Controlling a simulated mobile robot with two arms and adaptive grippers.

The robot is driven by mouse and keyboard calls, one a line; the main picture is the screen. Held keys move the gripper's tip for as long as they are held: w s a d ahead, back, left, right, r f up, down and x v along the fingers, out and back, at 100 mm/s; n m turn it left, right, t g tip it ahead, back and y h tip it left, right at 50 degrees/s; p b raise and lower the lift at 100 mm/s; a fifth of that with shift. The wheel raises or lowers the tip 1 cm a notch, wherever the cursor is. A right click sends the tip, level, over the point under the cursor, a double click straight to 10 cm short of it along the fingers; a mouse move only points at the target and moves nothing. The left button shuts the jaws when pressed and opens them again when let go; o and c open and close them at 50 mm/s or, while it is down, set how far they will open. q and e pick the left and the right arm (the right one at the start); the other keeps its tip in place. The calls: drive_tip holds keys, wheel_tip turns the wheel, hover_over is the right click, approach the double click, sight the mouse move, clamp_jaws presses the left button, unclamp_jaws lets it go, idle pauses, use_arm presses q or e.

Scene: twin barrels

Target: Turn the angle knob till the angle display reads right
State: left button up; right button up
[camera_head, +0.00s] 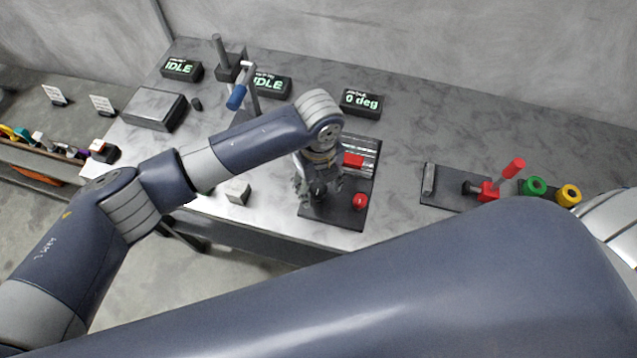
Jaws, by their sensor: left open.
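The angle display (361,102) is a dark box at the back of the bench and reads "0 deg". In front of it lies a dark panel (345,216) with a striped metal part, a red block (353,160) and a small round red part (360,201). My left gripper (312,196) points down over the left side of this panel and is open. A dark round shape shows by its fingers; I cannot tell whether it is the angle knob or whether the fingers touch it. My right gripper is out of view.
Two displays (181,68) (270,85) read "IDLE". A post with a blue-handled lever (237,96) stands between them. A grey box (154,109) is at left. A red-handled fixture (500,183) with green and yellow rings is at right. My large arm link fills the foreground.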

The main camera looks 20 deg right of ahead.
sight(319, 188)
use_arm(q)
wheel_tip(319, 188, up, 12)
idle(0.4)
drive_tip(key=shift+f, duration=0.15)
